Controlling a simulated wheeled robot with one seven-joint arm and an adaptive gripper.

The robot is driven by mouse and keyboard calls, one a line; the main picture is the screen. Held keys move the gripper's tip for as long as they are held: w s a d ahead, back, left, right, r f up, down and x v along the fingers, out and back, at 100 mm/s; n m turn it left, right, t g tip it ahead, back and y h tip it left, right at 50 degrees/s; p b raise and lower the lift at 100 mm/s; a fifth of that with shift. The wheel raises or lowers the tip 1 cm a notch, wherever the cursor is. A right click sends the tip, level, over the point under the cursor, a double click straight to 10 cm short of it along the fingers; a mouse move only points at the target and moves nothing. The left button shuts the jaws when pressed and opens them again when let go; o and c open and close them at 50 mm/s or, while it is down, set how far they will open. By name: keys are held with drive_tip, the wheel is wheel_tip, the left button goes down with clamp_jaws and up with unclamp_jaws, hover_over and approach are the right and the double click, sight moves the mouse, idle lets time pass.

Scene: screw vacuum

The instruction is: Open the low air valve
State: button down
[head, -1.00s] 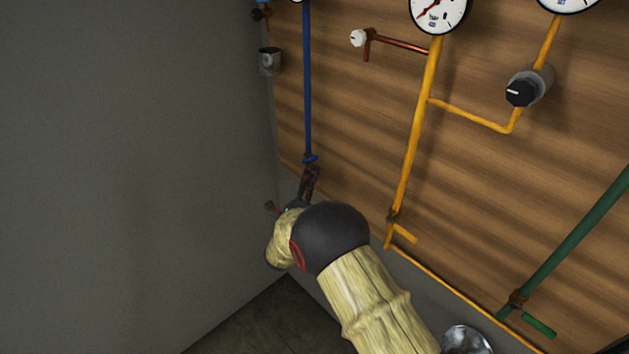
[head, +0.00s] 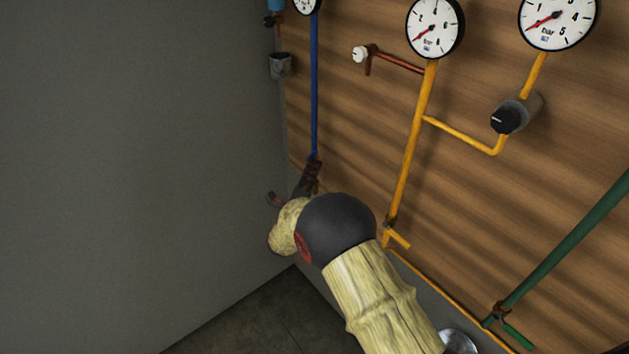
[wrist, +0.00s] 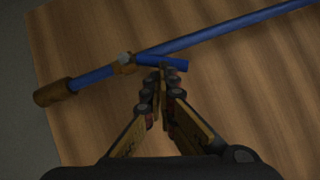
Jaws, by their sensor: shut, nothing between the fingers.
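In the wrist view a brass valve (wrist: 124,63) sits on a blue pipe (wrist: 230,27). Its short blue handle (wrist: 168,63) stands off the pipe at a shallow angle. My gripper (wrist: 161,74) is shut and empty, its fingertips right at the handle; I cannot tell whether they touch it. In the head view my gripper (head: 313,168) is at the lower end of the blue pipe (head: 314,90) and hides that valve. A yellow valve handle (head: 398,240) and a green valve handle (head: 518,341) show lower right. No label shows which valve is low air.
Pressure gauges (head: 435,28) and a black regulator knob (head: 506,120) are on the wooden panel (head: 450,190). A red pipe (head: 398,61) with a white knob juts out left of the yellow pipe. A grey wall (head: 130,150) stands close left of my arm.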

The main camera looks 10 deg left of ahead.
drive_tip(key=shift+w+a+r+n+g+y+p, duration=0.15)
drive_tip(key=shift+a+r+n+g+p, duration=0.15)
drive_tip(key=shift+n+p, duration=0.35)
drive_tip(key=shift+w+a+r+n+g+y+p, duration=0.1)
drive_tip(key=shift+w+r+n+g+y+p, duration=0.1)
drive_tip(key=shift+r+n+p, duration=0.3)
drive_tip(key=shift+f+n+p, duration=0.1)
drive_tip(key=shift+n+p, duration=0.15)
drive_tip(key=shift+p, duration=0.05)
drive_tip(key=shift+w+a+r+p, duration=0.2)
drive_tip(key=shift+a+r+p, duration=0.1)
drive_tip(key=shift+p, duration=0.15)
drive_tip(key=shift+f, duration=0.1)
idle(0.7)
